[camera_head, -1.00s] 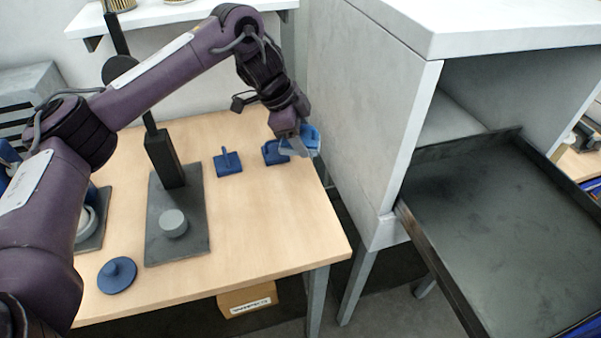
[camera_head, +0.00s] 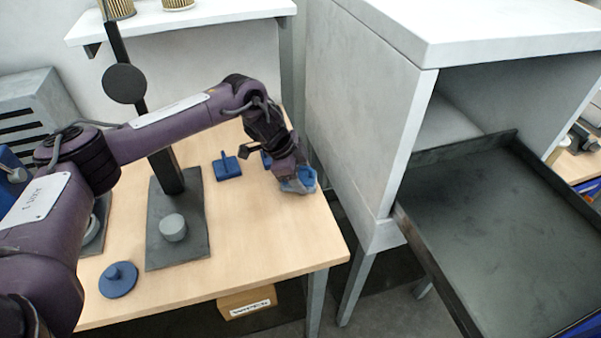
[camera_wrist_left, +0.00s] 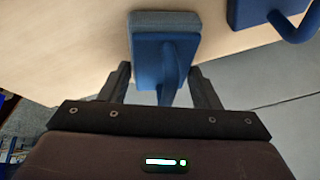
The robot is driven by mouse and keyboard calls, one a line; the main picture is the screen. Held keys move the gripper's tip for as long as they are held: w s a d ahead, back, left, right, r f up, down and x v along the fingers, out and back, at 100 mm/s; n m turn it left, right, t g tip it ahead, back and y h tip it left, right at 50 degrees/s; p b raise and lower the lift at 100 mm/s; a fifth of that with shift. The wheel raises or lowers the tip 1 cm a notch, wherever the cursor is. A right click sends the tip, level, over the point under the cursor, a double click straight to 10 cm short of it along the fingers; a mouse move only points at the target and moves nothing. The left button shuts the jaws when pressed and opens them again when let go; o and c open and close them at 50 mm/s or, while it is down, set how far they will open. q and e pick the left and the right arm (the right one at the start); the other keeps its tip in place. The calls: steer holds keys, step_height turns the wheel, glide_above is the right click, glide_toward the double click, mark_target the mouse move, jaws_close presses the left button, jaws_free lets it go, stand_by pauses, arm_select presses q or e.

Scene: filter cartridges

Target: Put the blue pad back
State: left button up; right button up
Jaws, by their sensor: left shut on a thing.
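My left gripper (camera_head: 296,186) is shut on the handle of a blue pad (camera_head: 306,176), near the right edge of the table. In the left wrist view the blue pad (camera_wrist_left: 157,60) has a square blue plate with a grey layer on its far side, and its upright handle sits between the fingers. I cannot tell whether it touches the table. A second blue piece with a looped handle (camera_wrist_left: 262,10) lies at the upper right there. In the head view, a blue piece (camera_head: 266,160) behind the gripper is mostly hidden. My right gripper is not in view.
A blue block with a handle (camera_head: 228,167) and a round blue piece with a knob (camera_head: 118,280) stand on the wooden table (camera_head: 265,240). A dark stand (camera_head: 178,250) is between them. A grey cabinet with an open dark tray (camera_head: 490,230) is at right. The table's front right is clear.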

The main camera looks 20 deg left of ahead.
arm_select(q)
steer(key=shift+f, duration=0.1)
steer(key=o, duration=0.9)
steer(key=shift+o, duration=0.7)
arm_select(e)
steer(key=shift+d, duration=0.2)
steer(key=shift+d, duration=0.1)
arm_select(q)
steer(key=b+v, duration=0.1)
steer(key=v, duration=1.1)
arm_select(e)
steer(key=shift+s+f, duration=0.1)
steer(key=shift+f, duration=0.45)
